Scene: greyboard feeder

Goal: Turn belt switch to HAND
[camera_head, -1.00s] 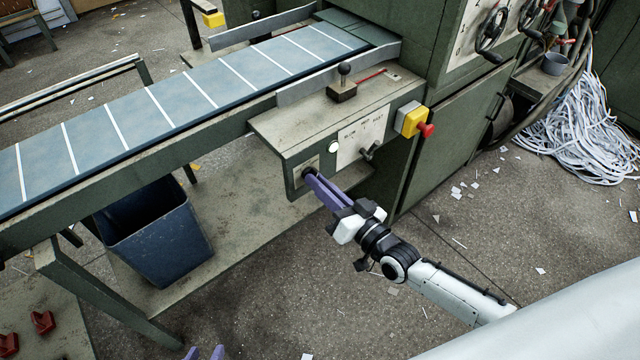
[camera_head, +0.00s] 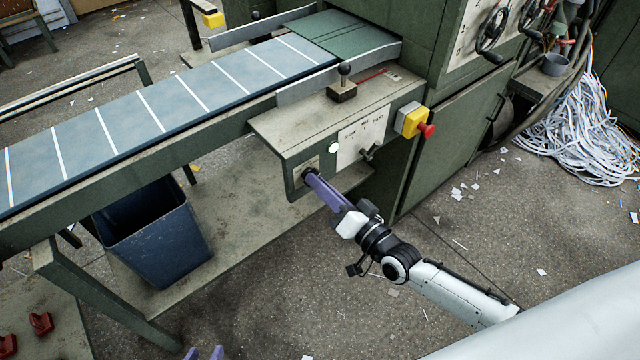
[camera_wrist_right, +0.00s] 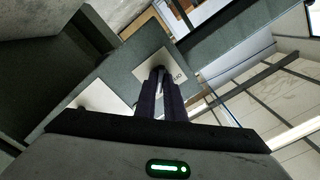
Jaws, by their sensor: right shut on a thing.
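The belt switch is a dark knob (camera_head: 308,174) on a small pale plate at the left end of the green control box (camera_head: 290,148). My right gripper (camera_head: 314,180) is shut on this knob, its purple fingers pointing at the box front. In the right wrist view the fingers (camera_wrist_right: 160,78) meet the pale label plate (camera_wrist_right: 146,53); they hide most of the knob, and the lettering is too small to read. My left gripper (camera_head: 204,353) shows only as two purple fingertips, apart and empty, at the bottom edge.
The box also carries a white button (camera_head: 334,147), a speed lever (camera_head: 369,152), a red button on a yellow housing (camera_head: 426,131) and a black-knobbed lever (camera_head: 343,82). The striped belt (camera_head: 150,112) runs behind it. A blue bin (camera_head: 155,245) stands below left.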

